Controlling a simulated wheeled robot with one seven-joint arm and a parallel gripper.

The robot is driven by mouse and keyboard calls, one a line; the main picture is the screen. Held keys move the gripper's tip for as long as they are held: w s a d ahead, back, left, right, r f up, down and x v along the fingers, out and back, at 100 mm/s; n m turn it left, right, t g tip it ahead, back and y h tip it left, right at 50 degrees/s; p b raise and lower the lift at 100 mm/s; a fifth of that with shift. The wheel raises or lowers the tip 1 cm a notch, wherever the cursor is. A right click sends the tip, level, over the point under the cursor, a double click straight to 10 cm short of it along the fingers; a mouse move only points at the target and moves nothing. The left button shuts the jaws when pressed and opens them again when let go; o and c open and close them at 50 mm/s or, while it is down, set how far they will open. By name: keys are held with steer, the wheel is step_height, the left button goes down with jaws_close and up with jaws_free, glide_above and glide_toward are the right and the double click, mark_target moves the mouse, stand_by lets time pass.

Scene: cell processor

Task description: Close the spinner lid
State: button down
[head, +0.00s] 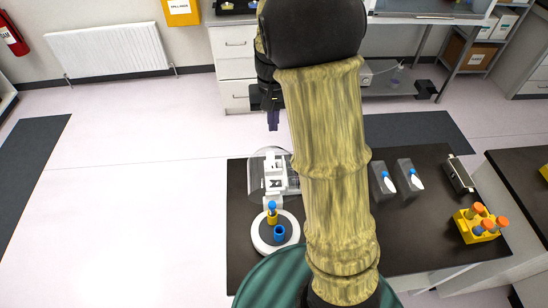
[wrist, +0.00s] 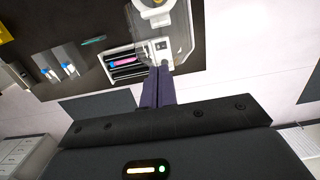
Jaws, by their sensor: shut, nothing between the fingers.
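The spinner (head: 265,243) is a white round unit on the dark table, with a yellow and a blue tube holder on top; one holds a blue-topped piece. Its clear lid (head: 257,180) is raised at the far side of the base, so the spinner is open. The lid also shows in the wrist view (wrist: 181,32), just beyond the fingertips. My gripper (head: 273,127) has its purple fingers together, empty, above and beyond the lid in the head view. In the wrist view the fingertips (wrist: 159,72) overlap the lid's near edge; I cannot tell whether they touch it.
Two clear holders with blue-topped pieces (head: 385,180) stand right of my arm on the table (head: 420,235). A yellow rack (head: 466,229) with orange-capped tubes sits farther right. A rack with a pink item (wrist: 126,61) is beside the spinner. Open floor lies left of the table.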

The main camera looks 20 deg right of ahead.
steer(key=shift+w+r, duration=0.15)
steer(key=shift+w, duration=0.05)
steer(key=p, duration=0.3)
glide_toward(274, 160)
step_height(274, 160, down, 6)
steer(key=shift+w+r, duration=0.15)
steer(key=shift+r, duration=0.05)
steer(key=s+p, duration=0.2)
steer(key=s, duration=0.1)
steer(key=shift+s+a+f, duration=0.2)
steer(key=shift+s+a, duration=0.15)
steer(key=shift+a, duration=0.05)
steer(key=shift+w+f, duration=0.1)
steer(key=shift+f, duration=0.05)
steer(key=shift+a+f, duration=0.1)
